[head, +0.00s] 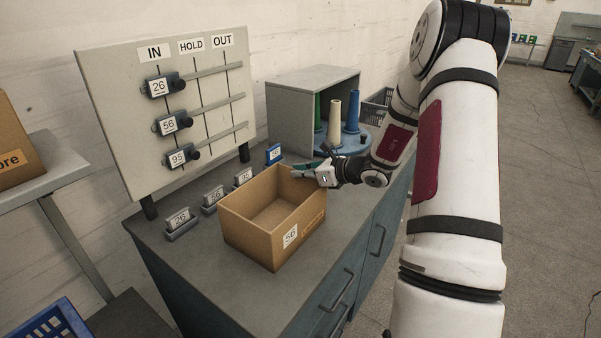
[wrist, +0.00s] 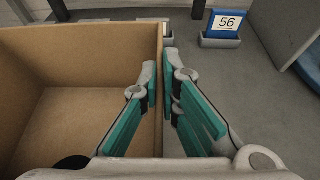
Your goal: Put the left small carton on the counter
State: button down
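A small open brown carton (head: 250,225) with a "56" label on its front is at the counter (head: 190,270), upright and empty inside as far as I see. My gripper (head: 312,176) is at its far right rim. In the wrist view, the carton (wrist: 75,120) fills the left side. My gripper (wrist: 161,85) has one finger inside the carton and one outside, closed on the side wall between them. Whether the carton's bottom fully touches the counter is hard to tell.
A board (head: 150,110) with sliding tags stands behind. Several card stands (head: 182,222) line the counter behind the carton. A grey open box (head: 300,95) and a round blue tray (head: 350,140) with cones stand at the far end. Another carton (head: 15,140) sits on a shelf at left.

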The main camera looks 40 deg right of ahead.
jog(key=c, duration=1.8)
grip_release()
